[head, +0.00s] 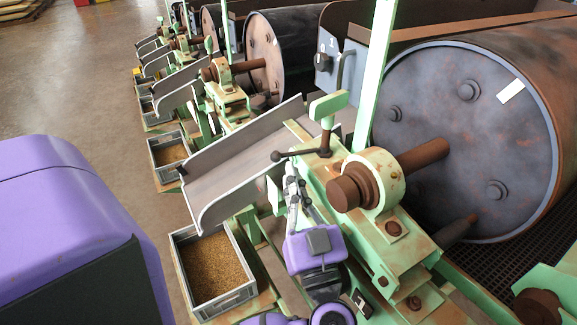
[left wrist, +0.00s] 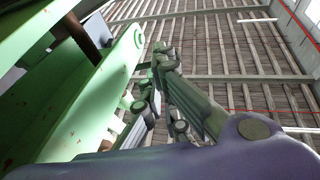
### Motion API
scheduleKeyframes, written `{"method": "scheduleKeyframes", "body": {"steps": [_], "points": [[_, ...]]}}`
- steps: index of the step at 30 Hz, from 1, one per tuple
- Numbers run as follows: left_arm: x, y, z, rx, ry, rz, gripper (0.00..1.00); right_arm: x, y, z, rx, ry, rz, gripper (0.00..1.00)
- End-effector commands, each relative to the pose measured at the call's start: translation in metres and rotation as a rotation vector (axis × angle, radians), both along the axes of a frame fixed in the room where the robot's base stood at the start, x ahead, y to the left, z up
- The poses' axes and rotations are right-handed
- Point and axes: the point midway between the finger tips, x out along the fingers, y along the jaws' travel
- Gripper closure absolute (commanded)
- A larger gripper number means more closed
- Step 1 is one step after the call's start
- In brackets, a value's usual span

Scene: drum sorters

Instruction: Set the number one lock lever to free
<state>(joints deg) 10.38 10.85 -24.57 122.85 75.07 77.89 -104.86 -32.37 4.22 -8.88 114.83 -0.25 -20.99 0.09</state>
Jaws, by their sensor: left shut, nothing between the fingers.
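A dark lever (head: 302,153) with a ball end sits beneath a green T-shaped handle (head: 328,106) on the near green frame. It looks like the lock lever, and its ball end points left over the grey chute. I cannot read its setting. My left gripper (head: 291,178) is just below the ball end in the head view, fingers up and shut with nothing between them. I cannot tell whether it touches the lever. The left wrist view shows the closed fingers (left wrist: 162,62) beside a green beam (left wrist: 85,95); the lever is not clear there. My right gripper is not in view.
The grey chute (head: 240,165) slopes to a crate of grain (head: 178,250). A large drum (head: 465,135) with a rusty shaft stands at the right. A small black-and-white plate (head: 362,303) is on the frame. More sorters line the back; the floor (head: 75,85) is open at left.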

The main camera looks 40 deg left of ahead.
Motion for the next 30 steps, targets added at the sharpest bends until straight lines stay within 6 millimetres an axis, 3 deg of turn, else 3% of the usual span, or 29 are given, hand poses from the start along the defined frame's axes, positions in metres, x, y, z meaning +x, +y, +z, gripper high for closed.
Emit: {"method": "scheduleKeyframes", "body": {"steps": [6, 19, 30], "points": [[0.012, 0.016, 0.009, 0.0, -0.001, 0.0, 1.0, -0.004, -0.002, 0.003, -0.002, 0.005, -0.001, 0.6], [0.013, 0.018, 0.009, 0.001, 0.001, -0.003, 1.0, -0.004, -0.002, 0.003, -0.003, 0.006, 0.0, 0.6], [0.02, 0.039, 0.021, 0.009, -0.008, -0.245, 1.0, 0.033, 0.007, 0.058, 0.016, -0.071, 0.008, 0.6]]}}
